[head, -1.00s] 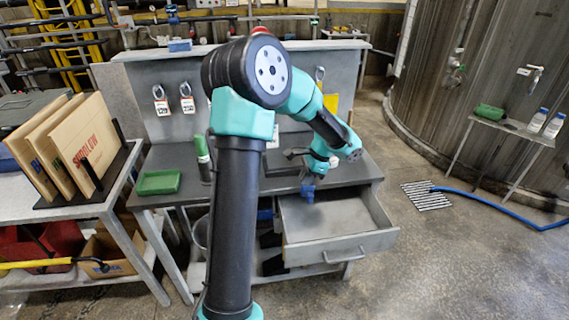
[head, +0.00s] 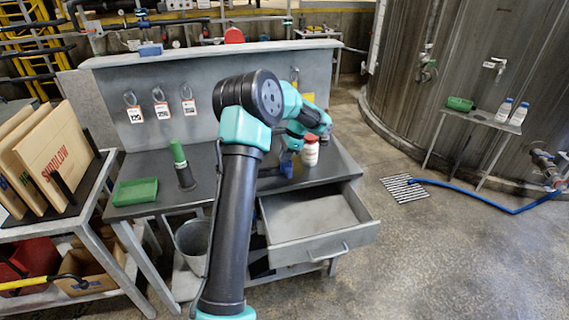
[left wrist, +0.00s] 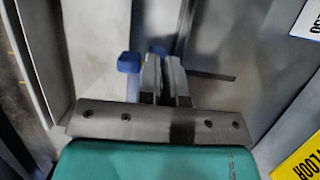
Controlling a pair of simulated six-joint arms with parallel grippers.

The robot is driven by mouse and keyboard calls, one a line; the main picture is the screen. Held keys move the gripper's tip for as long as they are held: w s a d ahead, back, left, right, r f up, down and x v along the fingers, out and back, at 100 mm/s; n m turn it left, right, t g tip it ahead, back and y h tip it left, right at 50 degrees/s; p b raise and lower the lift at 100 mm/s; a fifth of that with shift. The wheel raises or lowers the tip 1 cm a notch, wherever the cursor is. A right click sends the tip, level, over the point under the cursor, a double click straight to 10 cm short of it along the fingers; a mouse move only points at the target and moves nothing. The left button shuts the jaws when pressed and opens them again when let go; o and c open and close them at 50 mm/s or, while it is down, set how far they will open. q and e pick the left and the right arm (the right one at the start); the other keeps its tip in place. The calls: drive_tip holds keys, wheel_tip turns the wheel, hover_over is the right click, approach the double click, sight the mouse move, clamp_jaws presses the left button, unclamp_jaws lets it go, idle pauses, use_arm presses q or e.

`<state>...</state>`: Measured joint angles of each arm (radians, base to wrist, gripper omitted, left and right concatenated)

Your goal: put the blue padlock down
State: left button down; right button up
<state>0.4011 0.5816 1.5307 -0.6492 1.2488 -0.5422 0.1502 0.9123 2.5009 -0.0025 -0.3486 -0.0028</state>
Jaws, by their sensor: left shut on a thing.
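The blue padlock (head: 286,164) hangs from my left gripper (head: 291,146) in the head view. It is small and dark blue there. It appears near the front edge of the grey workbench, just above the open drawer (head: 318,226); I cannot tell if it touches the bench. In the left wrist view the left gripper (left wrist: 162,82) has its fingers close together, with blue parts of the padlock (left wrist: 129,63) showing beside and beyond them. Most of the padlock is hidden by the fingers. My right gripper is not in view.
A white bottle with a red cap (head: 310,150) stands beside the gripper. A green tray (head: 135,191) and a green-topped bottle (head: 181,165) stand on the bench's left part. Tagged shackles (head: 160,104) hang on the back panel. The bench right of the white bottle looks clear.

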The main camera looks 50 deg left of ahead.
use_arm(q)
drive_tip(key=shift+w+a+f, duration=0.1)
drive_tip(key=shift+w+a, duration=0.15)
drive_tip(key=shift+a, duration=0.05)
drive_tip(key=shift+d+f, duration=0.1)
drive_tip(key=shift+f, duration=1.6)
drive_tip(key=shift+f, duration=0.15)
drive_tip(key=c, duration=1.3)
unclamp_jaws()
drive_tip(key=v, duration=1.2)
